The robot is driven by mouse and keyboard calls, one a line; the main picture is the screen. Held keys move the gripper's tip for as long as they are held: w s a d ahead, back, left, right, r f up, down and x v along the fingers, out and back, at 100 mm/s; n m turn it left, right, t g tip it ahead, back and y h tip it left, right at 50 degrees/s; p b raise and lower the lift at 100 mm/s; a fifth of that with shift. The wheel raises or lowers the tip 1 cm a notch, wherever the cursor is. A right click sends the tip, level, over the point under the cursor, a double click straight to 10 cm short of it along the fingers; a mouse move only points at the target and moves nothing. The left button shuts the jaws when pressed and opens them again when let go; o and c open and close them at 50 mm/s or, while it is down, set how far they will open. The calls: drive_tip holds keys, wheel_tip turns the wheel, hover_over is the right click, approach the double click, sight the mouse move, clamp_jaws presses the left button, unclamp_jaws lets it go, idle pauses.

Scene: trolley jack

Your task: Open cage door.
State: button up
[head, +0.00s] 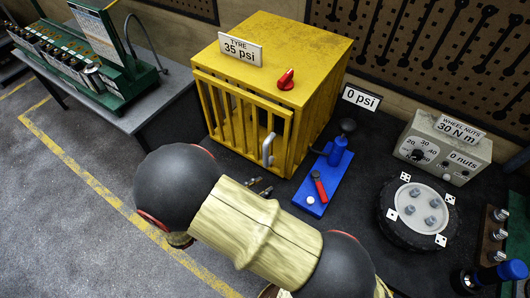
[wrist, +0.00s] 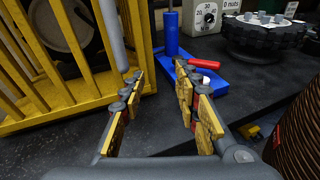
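The yellow cage (head: 290,50) stands on the bench against the wall. Its barred door (head: 232,115) is on the front and looks closed. A grey upright handle (head: 267,150) sits near the door's right edge; in the wrist view the handle (wrist: 111,35) rises just beyond my left finger. My gripper (head: 261,187) is in front of the door, below and near the handle. In the wrist view my gripper (wrist: 158,70) is open, with nothing between its fingers. Whether the left finger touches the handle I cannot tell. A tyre (wrist: 60,25) shows behind the bars.
A red knob (head: 286,79) is on the cage top. To the right are a blue pump (head: 335,165) with a red lever, a wheel hub (head: 418,213) and a torque box (head: 443,147). Dark bench surface is clear in front of the cage.

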sight(266, 155)
drive_tip(key=w+a+r+n+t, duration=0.2)
drive_tip(key=w+a+r+t, duration=0.1)
drive_tip(key=w+r, duration=0.15)
drive_tip(key=x, duration=0.5)
drive_tip(key=r+x, duration=0.1)
drive_tip(key=x, duration=0.1)
drive_tip(key=shift+w+d, duration=0.1)
drive_tip(key=shift+d, duration=0.25)
drive_tip(key=shift+c, duration=1.3)
clamp_jaws()
